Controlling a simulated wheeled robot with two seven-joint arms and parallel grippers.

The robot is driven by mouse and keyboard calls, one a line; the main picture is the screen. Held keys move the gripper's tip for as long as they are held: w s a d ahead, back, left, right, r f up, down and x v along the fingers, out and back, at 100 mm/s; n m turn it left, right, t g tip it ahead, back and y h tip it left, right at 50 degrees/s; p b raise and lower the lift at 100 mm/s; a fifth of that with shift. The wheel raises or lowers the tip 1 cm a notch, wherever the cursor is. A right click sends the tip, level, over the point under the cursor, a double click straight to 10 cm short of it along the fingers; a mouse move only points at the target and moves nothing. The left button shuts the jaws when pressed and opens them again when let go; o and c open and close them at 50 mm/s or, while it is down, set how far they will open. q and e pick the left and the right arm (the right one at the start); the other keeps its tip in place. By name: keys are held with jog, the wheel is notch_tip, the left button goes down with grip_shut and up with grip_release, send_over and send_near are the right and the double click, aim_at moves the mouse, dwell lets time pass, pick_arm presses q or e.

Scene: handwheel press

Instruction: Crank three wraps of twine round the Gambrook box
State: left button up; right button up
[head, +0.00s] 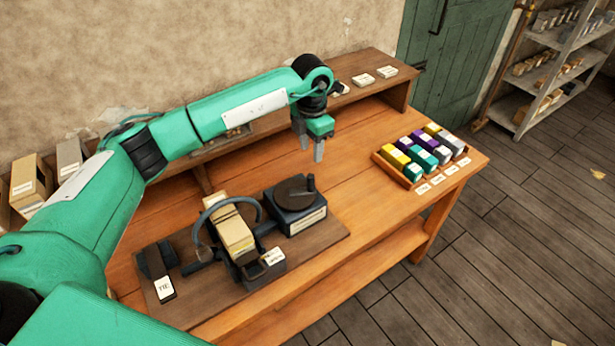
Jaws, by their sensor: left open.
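A tan box (233,237) stands in a dark cradle, with a grey ring (196,228) arching around it. I cannot read a name on the box, and no twine can be made out on it. My right gripper does not show.
A wooden tray (391,171) of coloured blocks with labels stands at the bench's right end. A block with a "TIE" label (166,289) is at the board's left. A raised back shelf (361,62) holds small cards. Bare bench lies between crank and tray.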

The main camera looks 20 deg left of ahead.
aim_at(310, 176)
pick_arm(q)
notch_tip(310, 176, down, 13)
jog(key=p, duration=0.4)
jog(key=shift+r+p, duration=0.15)
jog(key=shift+p, duration=0.2)
jog(key=shift+f, duration=0.35)
grip_shut()
